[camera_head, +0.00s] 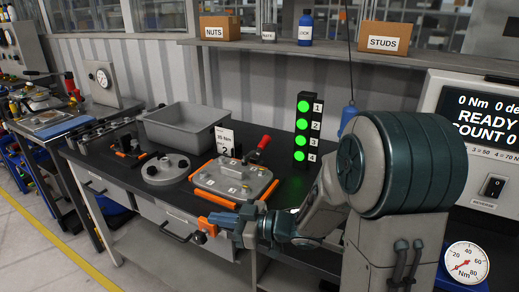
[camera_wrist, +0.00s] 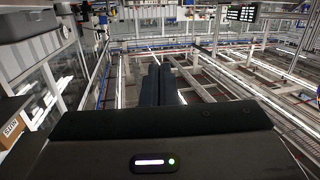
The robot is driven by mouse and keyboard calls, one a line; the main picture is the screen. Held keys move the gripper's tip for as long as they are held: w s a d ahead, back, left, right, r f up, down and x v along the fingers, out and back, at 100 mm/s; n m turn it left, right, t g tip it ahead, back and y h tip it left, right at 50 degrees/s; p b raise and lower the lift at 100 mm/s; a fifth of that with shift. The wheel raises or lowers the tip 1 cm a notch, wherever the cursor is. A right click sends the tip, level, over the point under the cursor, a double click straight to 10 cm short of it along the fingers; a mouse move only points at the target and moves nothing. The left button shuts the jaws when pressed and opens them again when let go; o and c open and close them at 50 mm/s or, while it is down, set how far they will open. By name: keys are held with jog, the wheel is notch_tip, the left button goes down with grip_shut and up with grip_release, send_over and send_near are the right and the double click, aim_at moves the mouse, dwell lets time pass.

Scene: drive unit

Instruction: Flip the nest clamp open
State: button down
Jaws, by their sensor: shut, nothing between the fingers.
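The nest (camera_head: 199,193), an orange-edged fixture, sits on the dark bench with a grey cover plate (camera_head: 234,178) in it. The clamp's red handle (camera_head: 264,142) sticks up at the nest's far right corner, tilted up and to the right; the clamp's lower part is small and hard to make out. My gripper (camera_head: 200,236) is in front of the nest at the bench's front edge, apart from the red handle. In the wrist view its two dark fingers (camera_wrist: 160,84) are together, with nothing between them, pointing away from the bench.
A round grey part (camera_head: 165,169) sits left of the nest, with a grey bin (camera_head: 184,124) behind. A light tower (camera_head: 303,131), all green, stands behind right. A small sign (camera_head: 224,139) stands behind the nest. A shelf (camera_head: 330,51) with boxes runs above.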

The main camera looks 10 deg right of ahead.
jog(key=w+d+m+t+h, duration=0.2)
jog(key=d+m+t+h, duration=0.2)
jog(key=d+m+h, duration=0.8)
jog(key=s+d+m+g+h, duration=0.2)
jog(key=s+g, duration=0.6)
jog(key=s, duration=1.1)
jog(key=shift+s+d+f+h, duration=0.25)
jog(key=shift+d+h, duration=0.15)
jog(key=shift+h, duration=0.2)
jog(key=shift+w, duration=0.1)
